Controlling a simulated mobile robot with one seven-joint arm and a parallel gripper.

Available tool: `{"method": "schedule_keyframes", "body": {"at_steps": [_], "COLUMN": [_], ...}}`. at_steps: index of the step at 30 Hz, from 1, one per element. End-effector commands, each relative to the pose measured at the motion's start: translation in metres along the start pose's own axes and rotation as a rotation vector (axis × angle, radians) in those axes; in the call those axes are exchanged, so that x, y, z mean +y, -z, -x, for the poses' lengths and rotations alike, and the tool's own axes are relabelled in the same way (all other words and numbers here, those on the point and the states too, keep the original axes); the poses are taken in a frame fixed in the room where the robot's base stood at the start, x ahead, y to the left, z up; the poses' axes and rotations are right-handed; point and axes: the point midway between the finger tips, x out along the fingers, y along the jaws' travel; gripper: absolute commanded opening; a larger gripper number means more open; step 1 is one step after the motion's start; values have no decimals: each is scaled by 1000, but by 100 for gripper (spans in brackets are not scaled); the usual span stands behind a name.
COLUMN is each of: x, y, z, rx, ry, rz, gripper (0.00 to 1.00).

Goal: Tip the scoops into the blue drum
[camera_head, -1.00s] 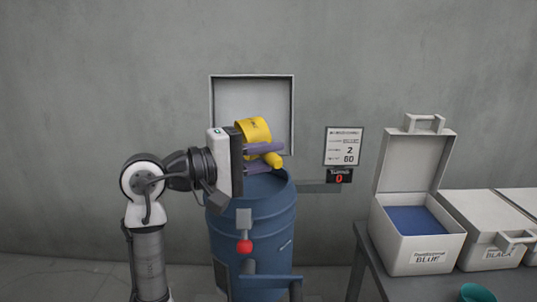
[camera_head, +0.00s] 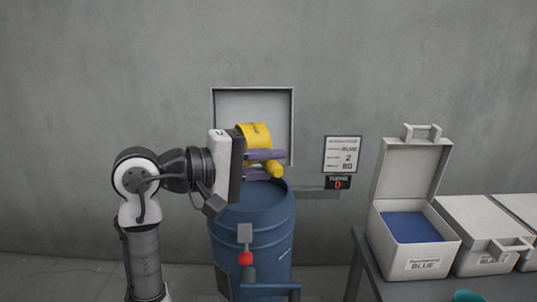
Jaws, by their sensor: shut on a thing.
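The blue drum (camera_head: 252,225) stands upright against the wall in the middle of the view. My gripper (camera_head: 268,164) is just above the drum's top, its purple fingers shut on a yellow scoop (camera_head: 255,134). The scoop's cup lies on its side, and its thick yellow handle (camera_head: 275,170) shows below and right of the fingers. I cannot see into the scoop or down into the drum. An open white box labelled BLUE (camera_head: 415,240) holds blue material (camera_head: 410,226) at the right.
A sign (camera_head: 342,154) reads BLUE, 2 and 60, with a counter (camera_head: 338,183) showing a red 0 beneath it. A lever with a red knob (camera_head: 246,259) is at the drum's front. Shut white boxes (camera_head: 483,222) and a teal object (camera_head: 467,296) are on the right table (camera_head: 366,268).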

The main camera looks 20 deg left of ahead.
Motion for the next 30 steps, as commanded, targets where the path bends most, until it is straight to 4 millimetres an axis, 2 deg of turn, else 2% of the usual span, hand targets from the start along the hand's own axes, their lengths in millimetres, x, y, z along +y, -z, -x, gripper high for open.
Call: {"method": "schedule_keyframes", "body": {"at_steps": [1,19,30], "x": [7,10,9], "y": [0,0,1], "z": [1,1,2], "rx": [0,1,7], "ry": [26,360,708], "rz": [-1,-3,-9], "gripper": [0,0,0]}}
